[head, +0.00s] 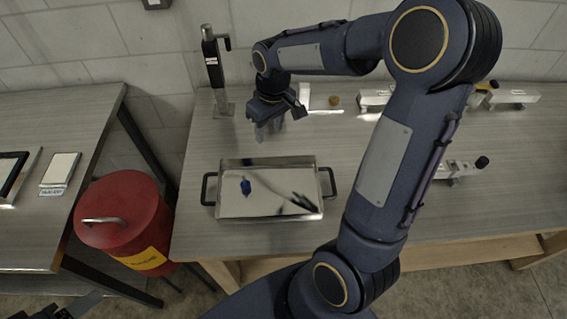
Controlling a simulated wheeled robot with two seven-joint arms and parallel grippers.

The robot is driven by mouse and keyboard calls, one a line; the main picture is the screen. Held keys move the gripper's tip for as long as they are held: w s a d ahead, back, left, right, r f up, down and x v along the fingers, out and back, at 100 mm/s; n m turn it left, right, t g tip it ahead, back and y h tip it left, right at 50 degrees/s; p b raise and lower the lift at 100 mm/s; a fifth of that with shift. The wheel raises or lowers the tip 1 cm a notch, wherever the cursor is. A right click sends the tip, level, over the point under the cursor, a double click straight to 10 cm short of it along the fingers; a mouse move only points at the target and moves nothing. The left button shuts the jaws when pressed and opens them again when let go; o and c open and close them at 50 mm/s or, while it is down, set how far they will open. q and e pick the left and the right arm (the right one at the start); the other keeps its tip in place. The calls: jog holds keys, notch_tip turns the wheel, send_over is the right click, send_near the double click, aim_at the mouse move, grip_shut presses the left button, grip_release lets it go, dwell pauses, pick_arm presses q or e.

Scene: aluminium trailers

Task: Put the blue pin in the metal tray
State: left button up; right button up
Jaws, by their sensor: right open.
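The metal tray (240,207) sits on the workbench, with a shiny floor and a dark handle at each end. The small blue pin (246,187) shows inside the tray, left of its middle; I cannot tell if it lies flat or stands. My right gripper (270,134) is behind the tray's back rim, above the bench, pointing down. Its fingers are open and empty, apart from the pin. A dark part at the bottom left edge may be my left gripper (78,306); its fingers do not show clearly.
A black upright device (213,68) stands at the bench's back left. White holders (375,98) and small items line the back, partly behind my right arm. A red bin (125,210) stands between the bench and the left table (50,115).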

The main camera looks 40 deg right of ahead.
pick_arm(q)
jog(key=shift+s, duration=0.15)
pick_arm(e)
jog(key=s+a+r+m+t+y, duration=0.1)
jog(key=s+a+r+m+t, duration=0.1)
jog(key=s, duration=0.8)
jog(key=s+a+r+m+t+y, duration=0.1)
jog(key=s+a+r, duration=0.3)
jog(key=s, duration=0.6)
jog(key=shift+a+r+m+t+y, duration=0.15)
jog(key=shift+a+m+t+y, duration=0.25)
jog(key=shift+a+t+y, duration=0.4)
jog(key=shift+d, duration=0.15)
